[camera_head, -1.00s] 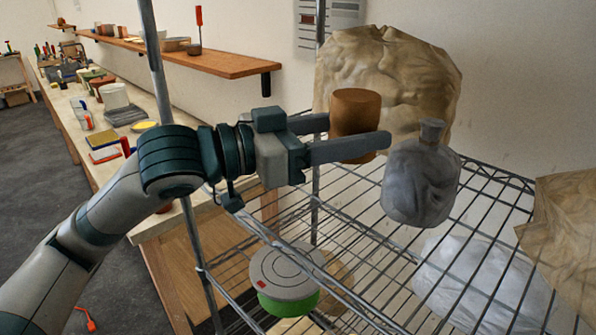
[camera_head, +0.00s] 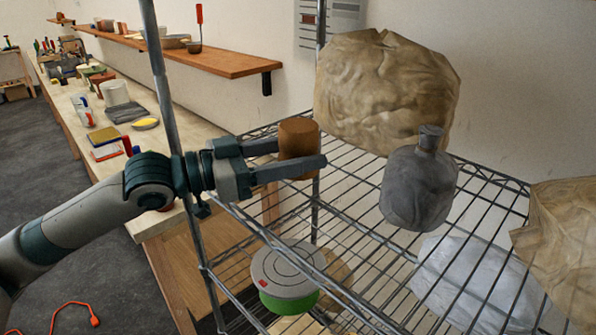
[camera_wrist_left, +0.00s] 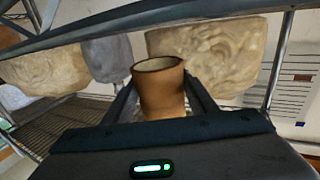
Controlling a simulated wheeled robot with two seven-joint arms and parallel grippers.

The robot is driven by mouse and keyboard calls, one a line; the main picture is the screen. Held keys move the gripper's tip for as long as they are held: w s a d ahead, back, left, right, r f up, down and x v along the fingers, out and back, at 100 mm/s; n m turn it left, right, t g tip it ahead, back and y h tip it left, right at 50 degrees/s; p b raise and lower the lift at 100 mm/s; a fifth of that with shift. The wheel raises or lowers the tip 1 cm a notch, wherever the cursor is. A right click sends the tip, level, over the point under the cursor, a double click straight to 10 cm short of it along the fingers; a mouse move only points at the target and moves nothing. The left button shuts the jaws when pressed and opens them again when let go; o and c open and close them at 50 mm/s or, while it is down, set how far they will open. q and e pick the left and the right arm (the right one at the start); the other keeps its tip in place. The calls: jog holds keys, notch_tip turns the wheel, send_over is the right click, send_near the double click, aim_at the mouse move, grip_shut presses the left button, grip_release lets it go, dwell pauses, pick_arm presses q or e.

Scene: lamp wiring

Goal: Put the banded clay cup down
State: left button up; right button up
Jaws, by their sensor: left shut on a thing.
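The brown clay cup (camera_head: 299,140) is between the fingers of my left gripper (camera_head: 290,158), which is shut on it. It also shows in the wrist view (camera_wrist_left: 159,88), upright with its open rim up and a darker band at the rim. In the head view the cup is over the left part of the wire rack's upper shelf (camera_head: 345,205). I cannot tell whether its base touches the wires. My right gripper is not in view.
A grey wrapped bottle-shaped thing (camera_head: 418,190) stands right of the cup. A large tan wrapped bundle (camera_head: 385,95) is behind, another (camera_head: 565,245) at right. A rack post (camera_head: 165,90) rises beside my left arm. Shelf wires between cup and grey thing are bare.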

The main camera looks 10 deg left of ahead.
aim_at(298, 190)
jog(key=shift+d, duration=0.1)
